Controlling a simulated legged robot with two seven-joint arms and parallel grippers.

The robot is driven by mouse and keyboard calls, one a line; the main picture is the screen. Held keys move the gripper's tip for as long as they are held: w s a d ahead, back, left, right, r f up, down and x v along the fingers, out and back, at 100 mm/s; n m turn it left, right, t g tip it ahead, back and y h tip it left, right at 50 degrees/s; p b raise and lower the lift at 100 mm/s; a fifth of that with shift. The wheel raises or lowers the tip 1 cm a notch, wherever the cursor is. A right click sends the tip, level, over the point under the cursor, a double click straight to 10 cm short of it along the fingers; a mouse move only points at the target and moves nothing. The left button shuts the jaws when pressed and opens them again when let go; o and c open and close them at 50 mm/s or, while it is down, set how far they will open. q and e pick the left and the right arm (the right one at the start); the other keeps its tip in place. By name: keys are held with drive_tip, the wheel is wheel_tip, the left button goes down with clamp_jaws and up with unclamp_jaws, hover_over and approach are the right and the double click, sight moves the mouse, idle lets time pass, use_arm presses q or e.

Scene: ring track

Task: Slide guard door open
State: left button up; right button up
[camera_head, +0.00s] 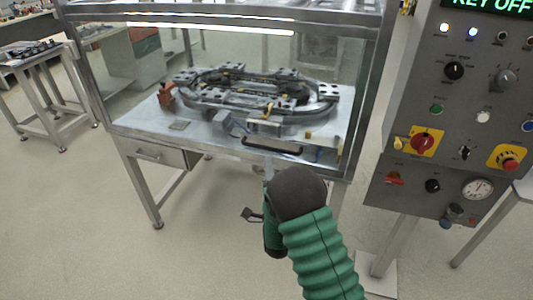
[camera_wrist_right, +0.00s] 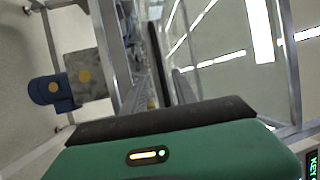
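The guard door (camera_head: 340,85) is a clear panel on the front of a metal-framed enclosure. It appears to cover the opening. A dark horizontal handle (camera_head: 272,145) sits at its lower edge, right of the middle. My right gripper (camera_head: 258,205) is just below the handle, mostly hidden by my dark wrist and green sleeve. My left gripper is not in view.
Inside the enclosure an oval ring track (camera_head: 255,93) lies on a pale table. A control panel (camera_head: 460,110) with knobs and buttons stands close on the right. A drawer (camera_head: 160,154) hangs under the table at left. The floor at lower left is clear.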

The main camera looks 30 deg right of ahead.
sight(267, 152)
drive_tip(key=x, duration=0.7)
drive_tip(key=shift+w+d+f, duration=0.1)
drive_tip(key=shift+d, duration=0.2)
drive_tip(key=shift+a, duration=0.35)
drive_tip(key=c, duration=0.5)
clamp_jaws()
drive_tip(key=shift+d, duration=0.15)
